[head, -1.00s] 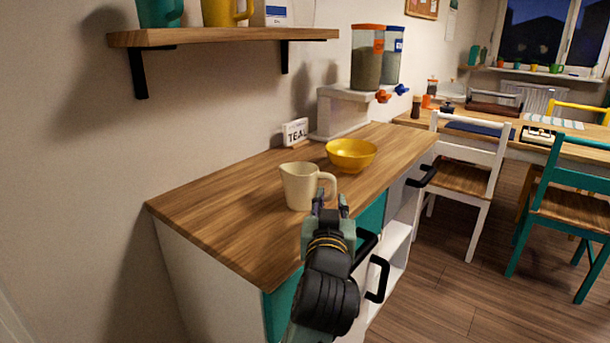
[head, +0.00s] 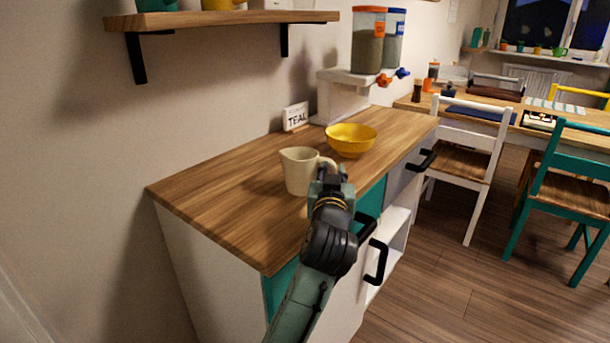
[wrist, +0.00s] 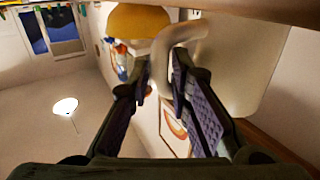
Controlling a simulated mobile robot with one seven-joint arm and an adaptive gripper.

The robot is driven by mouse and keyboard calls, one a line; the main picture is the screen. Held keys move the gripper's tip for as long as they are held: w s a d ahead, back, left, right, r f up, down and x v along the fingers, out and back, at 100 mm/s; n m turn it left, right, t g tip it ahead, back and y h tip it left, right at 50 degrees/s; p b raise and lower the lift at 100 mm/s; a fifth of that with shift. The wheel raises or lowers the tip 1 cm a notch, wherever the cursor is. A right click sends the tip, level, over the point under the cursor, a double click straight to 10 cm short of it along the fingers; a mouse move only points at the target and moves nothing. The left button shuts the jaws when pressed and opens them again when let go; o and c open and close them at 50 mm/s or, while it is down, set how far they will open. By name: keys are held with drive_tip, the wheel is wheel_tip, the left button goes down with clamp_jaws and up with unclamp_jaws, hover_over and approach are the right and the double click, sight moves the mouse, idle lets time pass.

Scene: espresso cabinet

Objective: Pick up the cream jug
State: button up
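The cream jug (head: 299,173) stands upright on the wooden cabinet top, its spout to the left and its handle to the right. In the head view my gripper (head: 330,172) is at the jug's handle side and hides part of the handle. I cannot tell whether either finger touches the handle.
A yellow bowl (head: 351,140) sits just behind the jug to the right. A wall shelf (head: 220,21) hangs above. The left part of the cabinet top (head: 215,190) is clear.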

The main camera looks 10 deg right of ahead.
clamp_jaws()
drive_tip(key=shift+r, duration=0.1)
idle(0.6)
